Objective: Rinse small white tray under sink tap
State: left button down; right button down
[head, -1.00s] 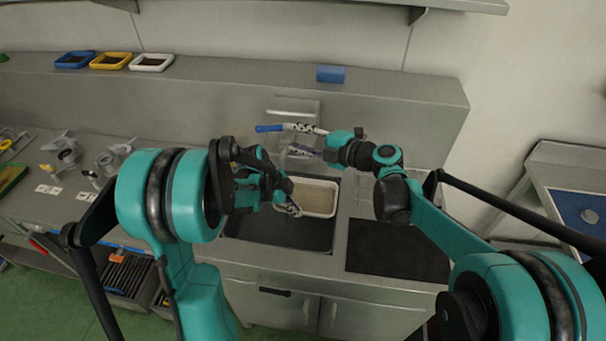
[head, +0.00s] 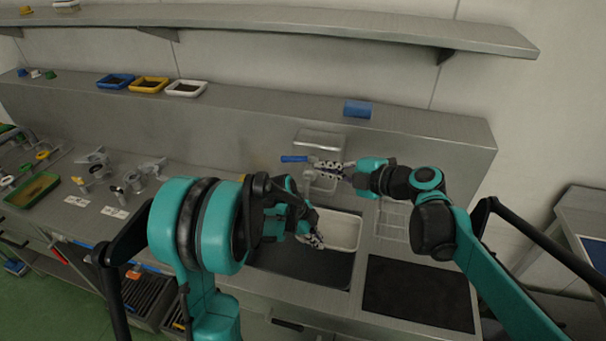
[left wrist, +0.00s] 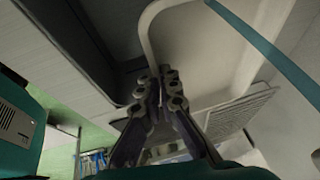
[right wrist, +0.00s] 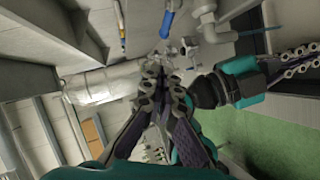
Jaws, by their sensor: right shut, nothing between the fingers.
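The small white tray (head: 343,228) is in the sink, right of my left gripper (head: 316,240). In the left wrist view, the left fingertips (left wrist: 160,82) close together at the rim of the tray (left wrist: 205,45) and appear to grip it. The sink tap (head: 311,177) stands behind the tray and has a blue lever (head: 294,159). I cannot tell whether water runs. My right gripper (head: 328,169) is shut and empty, in front of the tap. The lever (right wrist: 167,22) also shows beyond its fingertips in the right wrist view.
Blue, yellow and white trays (head: 186,88) stand on the ledge at the back left. A blue block (head: 357,109) is on the ledge behind the tap. A dark mat (head: 418,292) lies right of the sink. Metal parts (head: 130,178) occupy the left counter.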

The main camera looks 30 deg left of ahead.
send_near(287, 160)
jog(key=s+a, duration=0.2)
jog(key=a, duration=0.1)
jog(key=shift+w+a+f, duration=0.3)
jog(key=shift+w+a, duration=0.25)
jog(key=shift+a, duration=0.05)
jog(key=shift+w+a+f, duration=0.3)
jog(key=shift+w+a, duration=0.3)
jog(key=shift+w+a+f, duration=0.25)
jog(key=shift+w, duration=0.15)
